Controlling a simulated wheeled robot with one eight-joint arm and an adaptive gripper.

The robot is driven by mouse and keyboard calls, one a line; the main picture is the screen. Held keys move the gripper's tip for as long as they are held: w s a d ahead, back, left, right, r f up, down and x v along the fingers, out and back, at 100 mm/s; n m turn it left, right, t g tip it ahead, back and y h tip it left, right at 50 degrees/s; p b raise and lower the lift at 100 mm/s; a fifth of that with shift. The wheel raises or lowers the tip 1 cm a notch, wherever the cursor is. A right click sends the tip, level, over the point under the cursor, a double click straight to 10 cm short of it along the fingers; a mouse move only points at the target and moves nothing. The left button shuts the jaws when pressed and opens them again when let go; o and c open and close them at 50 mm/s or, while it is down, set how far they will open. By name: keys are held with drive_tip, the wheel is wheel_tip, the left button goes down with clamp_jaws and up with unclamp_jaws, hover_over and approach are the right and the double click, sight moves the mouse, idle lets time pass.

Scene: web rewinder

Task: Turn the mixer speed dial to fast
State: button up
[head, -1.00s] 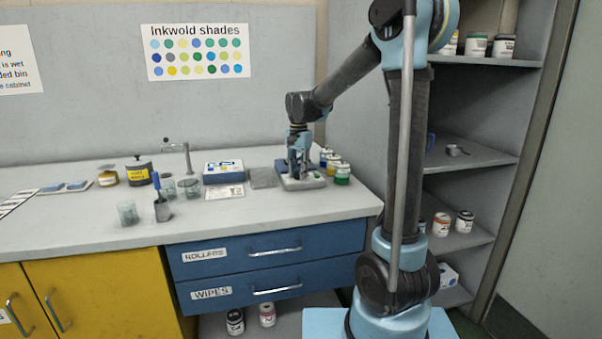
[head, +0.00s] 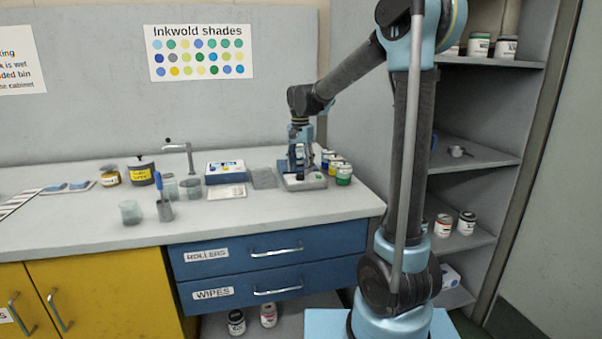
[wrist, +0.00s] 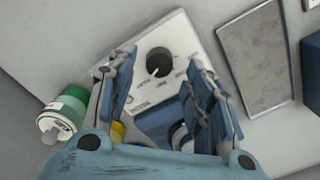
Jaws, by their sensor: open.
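The mixer (head: 305,183) is a light grey unit on the counter's right part, with my gripper (head: 300,165) right over it in the head view. The dial's setting cannot be read.
A green-banded jar (wrist: 68,112) stands close beside my gripper; several jars (head: 343,175) line the mixer's right side. A grey pad (head: 263,178) and a blue-white box (head: 225,172) lie to the left. The counter front (head: 270,212) is clear.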

wheel_tip(320, 180, up, 10)
drive_tip(key=shift+f, duration=0.2)
drive_tip(key=shift+w, duration=0.1)
drive_tip(key=s+d+f+n+t, duration=0.1)
drive_tip(key=s+d+f, duration=0.3)
drive_tip(key=s+d, duration=0.3)
drive_tip(key=s+d+f+n, duration=0.2)
drive_tip(key=s+d+f, duration=0.3)
drive_tip(key=s, duration=0.4)
drive_tip(key=s+d+f+n+t, duration=0.1)
drive_tip(key=s+d+f, duration=0.2)
drive_tip(key=s+d, duration=0.45)
drive_tip(key=s+d+f+n, duration=0.2)
drive_tip(key=s+f, duration=0.6)
drive_tip(key=f, duration=0.2)
drive_tip(key=shift+s+d, duration=0.3)
drive_tip(key=shift+d, duration=0.1)
drive_tip(key=shift+w+f, duration=0.2)
drive_tip(key=shift+w, duration=0.25)
